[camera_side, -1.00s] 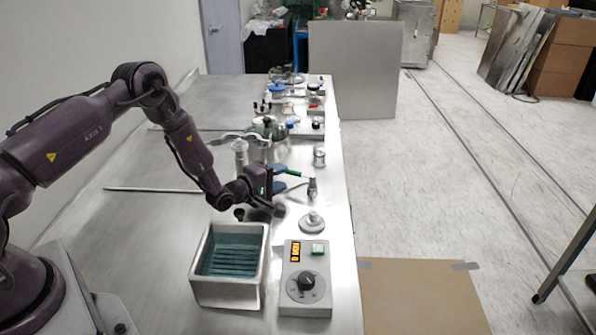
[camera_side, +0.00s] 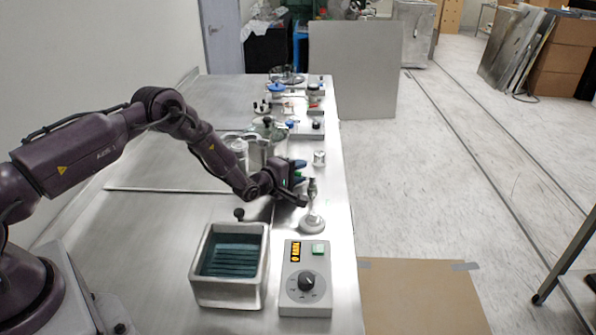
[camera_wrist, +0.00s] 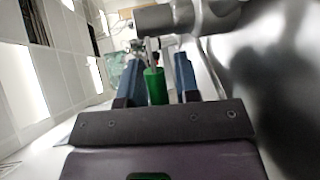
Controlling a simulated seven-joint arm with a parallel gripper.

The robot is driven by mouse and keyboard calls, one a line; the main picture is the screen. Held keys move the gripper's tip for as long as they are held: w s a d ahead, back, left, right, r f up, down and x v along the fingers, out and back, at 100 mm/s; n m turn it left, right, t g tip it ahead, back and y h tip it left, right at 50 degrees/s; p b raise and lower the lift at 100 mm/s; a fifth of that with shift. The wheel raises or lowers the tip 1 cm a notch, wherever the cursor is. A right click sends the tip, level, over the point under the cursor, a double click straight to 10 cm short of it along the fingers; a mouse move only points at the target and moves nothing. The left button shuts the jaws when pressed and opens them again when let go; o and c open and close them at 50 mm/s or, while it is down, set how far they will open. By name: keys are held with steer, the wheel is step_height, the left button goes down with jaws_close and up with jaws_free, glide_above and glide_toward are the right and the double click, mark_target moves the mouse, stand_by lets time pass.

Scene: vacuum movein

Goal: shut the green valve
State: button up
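The green valve handle (camera_wrist: 155,87) stands between my gripper's two blue fingers in the wrist view, with a visible gap on each side. My gripper (camera_wrist: 158,80) is open, one finger to the left of the handle and one to the right. In the side view, my gripper (camera_side: 300,172) is at the metal valve fitting (camera_side: 312,188), which rises from a round flange (camera_side: 312,224) near the table's right edge. The green handle is mostly hidden by my gripper there. Whether a finger touches it cannot be told.
A grey control box (camera_side: 305,270) with a knob and lit display stands in front of the valve. A metal bath (camera_side: 195,285) is to its left. A small metal cylinder (camera_side: 319,158) stands behind the gripper, with jars and instruments farther back. The table's left part is largely clear.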

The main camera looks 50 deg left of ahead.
jaws_close()
steer(key=shift+s+y, duration=0.1)
steer(key=shift+y, duration=0.2)
steer(key=shift+s+d+n+g+y, duration=0.1)
steer(key=shift+s+n+g+y, duration=0.15)
steer(key=shift+n+y, duration=0.55)
steer(key=shift+s+d+n+g+y, duration=0.15)
steer(key=shift+s+n+y, duration=0.15)
steer(key=shift+n+y, duration=0.5)
steer(key=shift+s+d+n+g+y, duration=0.1)
steer(key=shift+s+n+g+y, duration=0.3)
steer(key=shift+y, duration=0.7)
steer(key=shift+w, duration=0.15)
steer(key=shift+o, duration=1.5)
jaws_free()
steer(key=shift+a, duration=0.1)
